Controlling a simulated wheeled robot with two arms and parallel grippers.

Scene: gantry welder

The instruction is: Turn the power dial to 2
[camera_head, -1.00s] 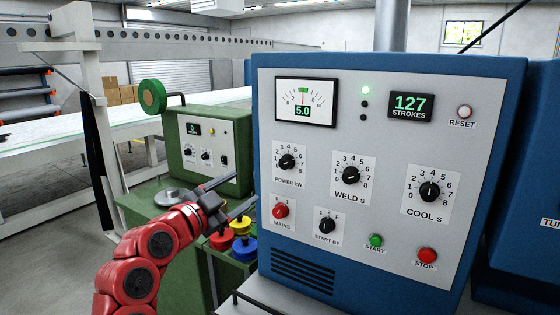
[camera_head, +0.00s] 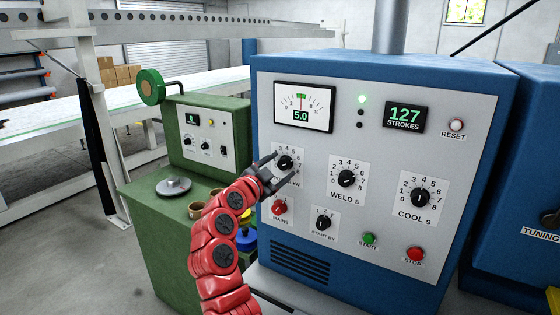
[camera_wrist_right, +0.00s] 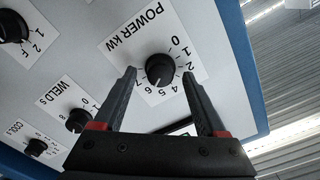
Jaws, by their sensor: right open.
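The power dial (camera_head: 285,162) is a black round knob on a white number plate at the upper left of the grey panel. In the right wrist view the dial (camera_wrist_right: 158,69) lies between the fingertips, under the POWER kW label; its exact setting is hard to read. My right gripper (camera_head: 286,169) is open in front of the dial and partly covers its plate. In the wrist view its fingers (camera_wrist_right: 158,75) stand apart on either side of the knob; I cannot tell whether they touch it. The meter (camera_head: 303,106) above reads 5.0. My left gripper is not in view.
The weld dial (camera_head: 347,178) and cool dial (camera_head: 417,196) are to the right. The red mains knob (camera_head: 279,208) and start-by knob (camera_head: 323,223) are below, with the start (camera_head: 369,239) and stop (camera_head: 414,254) buttons. A green cabinet (camera_head: 200,134) stands at left.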

